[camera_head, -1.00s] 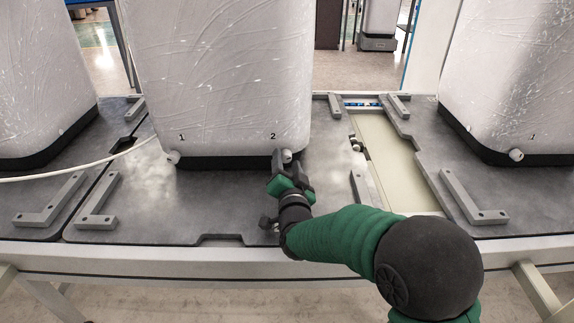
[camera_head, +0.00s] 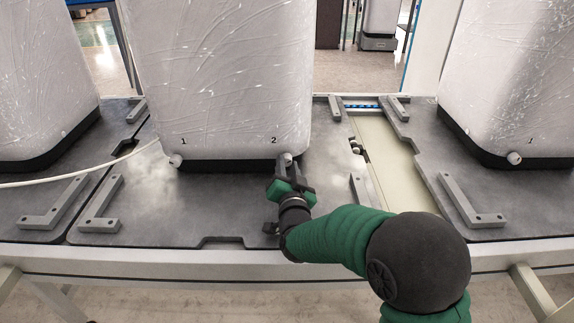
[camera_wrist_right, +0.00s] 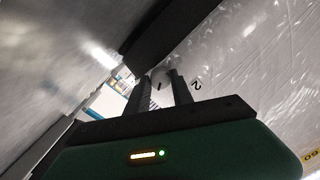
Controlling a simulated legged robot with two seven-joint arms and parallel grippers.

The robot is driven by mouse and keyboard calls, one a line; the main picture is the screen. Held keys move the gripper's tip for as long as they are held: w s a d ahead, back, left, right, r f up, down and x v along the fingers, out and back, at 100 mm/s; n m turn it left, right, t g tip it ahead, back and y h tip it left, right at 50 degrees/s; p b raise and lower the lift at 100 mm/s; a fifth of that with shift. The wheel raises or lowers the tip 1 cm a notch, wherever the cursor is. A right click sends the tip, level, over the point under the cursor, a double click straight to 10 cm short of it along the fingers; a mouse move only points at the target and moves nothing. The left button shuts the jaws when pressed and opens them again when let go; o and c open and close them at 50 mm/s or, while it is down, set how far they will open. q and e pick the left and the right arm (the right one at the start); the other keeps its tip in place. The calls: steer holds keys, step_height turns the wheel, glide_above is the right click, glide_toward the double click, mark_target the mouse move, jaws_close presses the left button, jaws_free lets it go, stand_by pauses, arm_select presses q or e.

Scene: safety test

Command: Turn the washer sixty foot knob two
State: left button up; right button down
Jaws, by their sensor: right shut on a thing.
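The wrapped white washer (camera_head: 225,70) stands upright in the middle of the head view, with a black base. Number 2 is printed above its right foot knob, knob two (camera_head: 287,157), a small white knob at the lower right front. My right gripper (camera_head: 284,168) is at knob two and shut on it. In the right wrist view the fingers (camera_wrist_right: 160,88) stand on either side of knob two (camera_wrist_right: 158,77), which they partly hide. A "60" label (camera_wrist_right: 311,155) shows at that view's right edge. My left gripper is not in view.
Knob one (camera_head: 176,160) is at the washer's lower left. Other wrapped washers stand to the left (camera_head: 40,80) and right (camera_head: 510,80). Metal L-shaped brackets (camera_head: 95,205) are fixed on the grey table plates. A white cable (camera_head: 60,181) runs in from the left.

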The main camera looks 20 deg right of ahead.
steer(key=c, duration=1.1)
jaws_free()
steer(key=shift+s, duration=0.35)
steer(key=s+p, duration=0.1)
steer(key=s, duration=0.2)
steer(key=s+a+p, duration=0.1)
steer(key=s, duration=0.2)
steer(key=s+a+p, duration=0.1)
steer(key=s+p, duration=0.1)
steer(key=s, duration=0.2)
steer(key=shift+s+a+r, duration=0.1)
steer(key=shift+r, duration=0.1)
steer(key=s+b, duration=0.1)
steer(key=b, duration=0.1)
steer(key=s+f+b, duration=0.1)
steer(key=b, duration=0.1)
steer(key=s+b, duration=0.1)
steer(key=b, duration=0.1)
steer(key=shift+s+a+f+b, duration=0.1)
steer(key=shift+a+f+b, duration=0.1)
steer(key=shift+a+b, duration=0.15)
steer(key=s+b, duration=0.1)
steer(key=b, duration=0.2)
steer(key=s+b, duration=0.1)
steer(key=b, duration=0.2)
steer(key=shift+r, duration=0.2)
steer(key=shift+s+a+r+b, duration=0.2)
steer(key=shift+r+b, duration=0.05)
steer(key=shift+b, duration=0.2)
steer(key=shift+r, duration=0.1)
